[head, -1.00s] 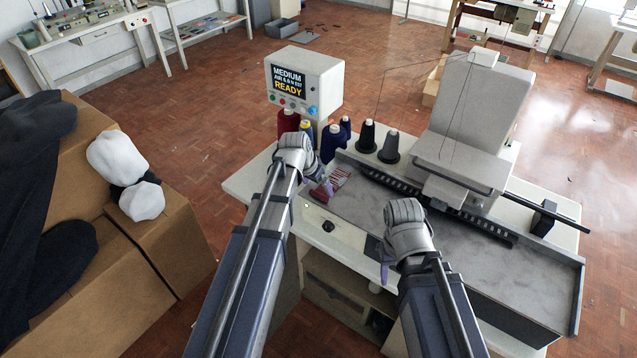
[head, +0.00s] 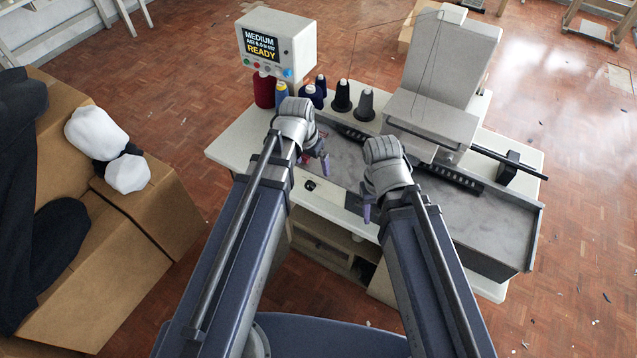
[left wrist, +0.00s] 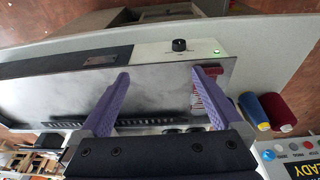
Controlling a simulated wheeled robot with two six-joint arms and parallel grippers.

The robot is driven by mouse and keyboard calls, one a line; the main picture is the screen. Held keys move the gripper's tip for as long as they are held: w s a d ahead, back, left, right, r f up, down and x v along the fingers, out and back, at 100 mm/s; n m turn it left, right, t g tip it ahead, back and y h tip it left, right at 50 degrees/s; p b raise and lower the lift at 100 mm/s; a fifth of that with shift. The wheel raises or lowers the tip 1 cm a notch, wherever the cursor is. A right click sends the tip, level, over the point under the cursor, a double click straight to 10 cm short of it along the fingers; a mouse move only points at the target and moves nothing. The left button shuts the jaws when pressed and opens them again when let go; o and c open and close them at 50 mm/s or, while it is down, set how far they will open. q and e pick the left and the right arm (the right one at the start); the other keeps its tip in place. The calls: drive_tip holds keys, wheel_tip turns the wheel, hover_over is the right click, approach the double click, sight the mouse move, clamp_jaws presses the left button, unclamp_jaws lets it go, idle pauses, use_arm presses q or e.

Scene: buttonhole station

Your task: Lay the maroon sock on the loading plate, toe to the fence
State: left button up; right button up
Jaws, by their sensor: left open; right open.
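A maroon, pale-striped sock (left wrist: 207,94) lies at the right end of the grey metal loading plate (left wrist: 150,95) in the left wrist view, partly behind the right-hand finger. In the head view it is mostly hidden by my left gripper. The plate (head: 345,172) there runs along the front of the machine. My left gripper (head: 316,164) is open over the plate's left end; its purple fingers (left wrist: 161,78) have an empty gap between them. My right gripper (head: 367,208) is open by the plate's front edge, further right; its gap is hidden.
A dark toothed strip (head: 455,178) runs along the plate's back. Thread cones (head: 342,97) and a display box reading READY (head: 276,45) stand behind and left. The sewing head (head: 440,90) rises behind. Cardboard boxes (head: 150,215) with white and dark items stand left.

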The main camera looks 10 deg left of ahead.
use_arm(q)
drive_tip(key=s+d+g+y, duration=0.2)
drive_tip(key=s+d, duration=0.5)
drive_tip(key=s, duration=0.5)
drive_tip(key=shift+s+f+g, duration=0.15)
drive_tip(key=shift+s+g, duration=0.15)
drive_tip(key=shift+s, duration=0.1)
wheel_tip(320, 180, down, 4)
drive_tip(key=b, duration=0.4)
drive_tip(key=shift+r, duration=0.2)
drive_tip(key=shift+c, duration=0.2)
